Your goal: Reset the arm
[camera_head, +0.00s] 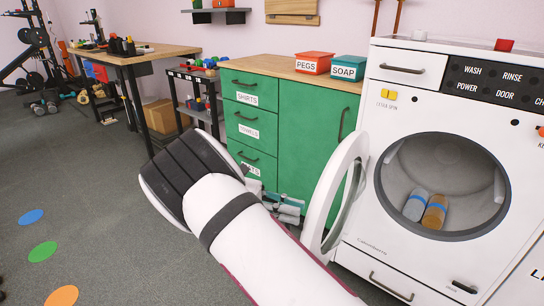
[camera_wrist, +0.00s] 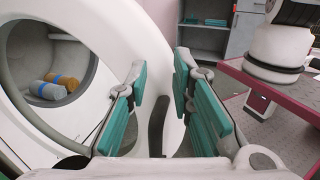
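My white arm (camera_head: 255,240) reaches across the lower middle of the head view, with its black-ribbed elbow part at the left. My gripper (camera_head: 283,204) is partly hidden behind the arm, in front of the green cabinet and left of the open washer door (camera_head: 322,200). In the wrist view my gripper (camera_wrist: 165,105) is open, its two teal finger pads apart. The white door rim (camera_wrist: 145,40) and a dark curved handle (camera_wrist: 156,125) show between and beyond the fingers. I cannot tell whether they touch. Nothing is visibly gripped.
The green cabinet (camera_head: 305,120) carries PEGS (camera_head: 313,63) and SOAP (camera_head: 347,69) boxes. Floor at the left is mostly free.

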